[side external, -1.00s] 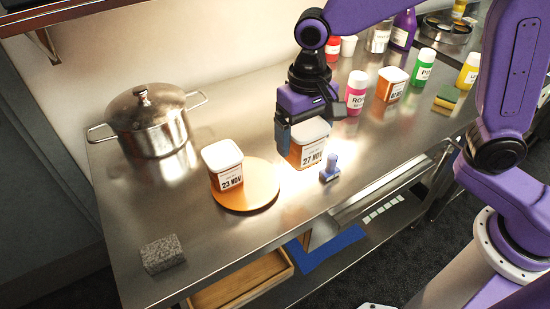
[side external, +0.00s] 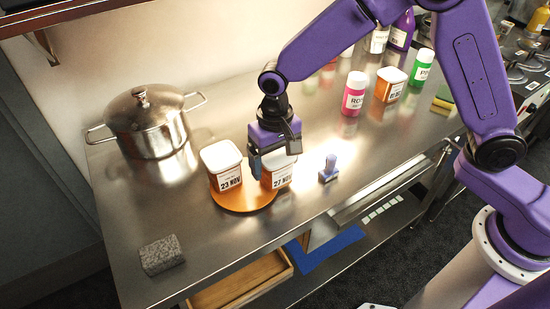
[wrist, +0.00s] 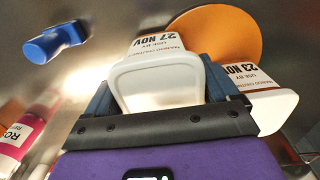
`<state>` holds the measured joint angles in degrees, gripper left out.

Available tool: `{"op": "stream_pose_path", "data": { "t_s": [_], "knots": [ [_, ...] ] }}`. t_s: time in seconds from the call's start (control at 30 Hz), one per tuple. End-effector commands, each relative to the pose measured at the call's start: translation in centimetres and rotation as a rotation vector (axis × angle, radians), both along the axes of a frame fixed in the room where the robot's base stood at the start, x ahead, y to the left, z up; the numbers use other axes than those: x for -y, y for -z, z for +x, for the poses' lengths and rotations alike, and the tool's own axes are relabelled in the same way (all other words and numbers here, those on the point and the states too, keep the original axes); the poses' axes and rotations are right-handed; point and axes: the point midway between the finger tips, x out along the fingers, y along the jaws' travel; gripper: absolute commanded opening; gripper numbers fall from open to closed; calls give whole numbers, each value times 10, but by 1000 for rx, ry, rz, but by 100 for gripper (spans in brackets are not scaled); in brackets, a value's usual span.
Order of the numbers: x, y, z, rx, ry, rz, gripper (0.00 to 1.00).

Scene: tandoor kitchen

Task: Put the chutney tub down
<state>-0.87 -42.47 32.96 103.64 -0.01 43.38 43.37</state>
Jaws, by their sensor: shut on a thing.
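My gripper (side external: 270,160) is shut on the white-lidded chutney tub marked 27 NOV (side external: 279,177). It holds this tub upright at the right part of the round orange board (side external: 240,206). I cannot tell whether the tub touches the board. A second tub, marked 23 NOV (side external: 222,168), stands on the board just to the left. In the wrist view the held tub (wrist: 160,72) is between the fingers, and the 23 NOV tub (wrist: 255,80) is close beside one finger.
A blue stamp-like object (side external: 328,168) stands right of the board. A steel pot (side external: 148,125) is at the back left and a grey block (side external: 161,254) at the front left. A pink-labelled bottle (side external: 354,93) and another tub (side external: 390,84) stand to the right.

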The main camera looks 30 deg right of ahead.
Motion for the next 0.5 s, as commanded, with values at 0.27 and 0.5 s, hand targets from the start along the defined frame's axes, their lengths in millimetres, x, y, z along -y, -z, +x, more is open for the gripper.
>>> {"op": "stream_pose_path", "data": {
  "t_s": [0.27, 0.5],
  "knots": [
    [0, 1, 0, 1, 0, 1, 44],
    [0, 3, 0, 0, 0, 0, 100]
  ]
}}
